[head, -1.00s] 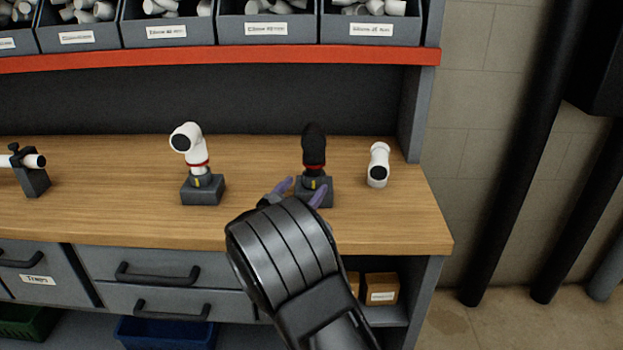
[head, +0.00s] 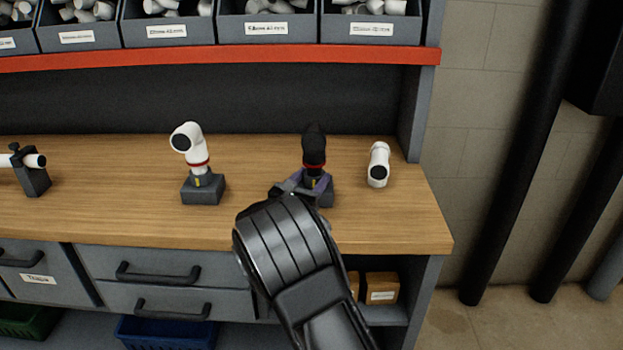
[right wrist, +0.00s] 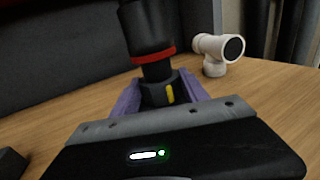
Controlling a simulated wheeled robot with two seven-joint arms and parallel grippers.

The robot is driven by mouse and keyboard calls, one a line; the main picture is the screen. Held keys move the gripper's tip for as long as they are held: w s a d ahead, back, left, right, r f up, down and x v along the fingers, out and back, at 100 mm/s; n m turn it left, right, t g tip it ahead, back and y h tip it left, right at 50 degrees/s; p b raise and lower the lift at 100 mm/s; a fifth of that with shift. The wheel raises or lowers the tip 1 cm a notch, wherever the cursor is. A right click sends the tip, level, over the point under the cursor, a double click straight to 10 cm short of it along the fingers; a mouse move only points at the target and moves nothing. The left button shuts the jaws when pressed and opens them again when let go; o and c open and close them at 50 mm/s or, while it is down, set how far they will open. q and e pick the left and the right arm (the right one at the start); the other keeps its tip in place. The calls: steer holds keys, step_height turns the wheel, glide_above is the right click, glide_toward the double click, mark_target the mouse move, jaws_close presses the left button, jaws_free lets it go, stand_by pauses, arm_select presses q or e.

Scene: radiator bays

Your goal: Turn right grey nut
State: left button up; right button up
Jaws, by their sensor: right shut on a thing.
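The right grey nut (head: 311,183) with a yellow mark sits at the foot of a black fitting (head: 314,147) with a red ring, on a grey block (head: 327,195). My right gripper (head: 306,182) is shut on this nut. In the right wrist view, its purple fingers lie on both sides of the nut (right wrist: 157,92), with the yellow mark facing the camera. To the left, a white elbow (head: 186,138) with a red ring stands on a similar grey block (head: 203,190); its nut also has a yellow mark. My left gripper is not in view.
A loose white fitting (head: 378,165) stands on the wooden bench (head: 110,190), right of the black fitting; it also shows in the right wrist view (right wrist: 216,50). A small clamp (head: 33,175) holds a white pipe at far left. Bins (head: 267,28) sit above the red shelf edge.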

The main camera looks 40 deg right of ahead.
steer(key=c, duration=0.7)
steer(key=shift+c, duration=0.2)
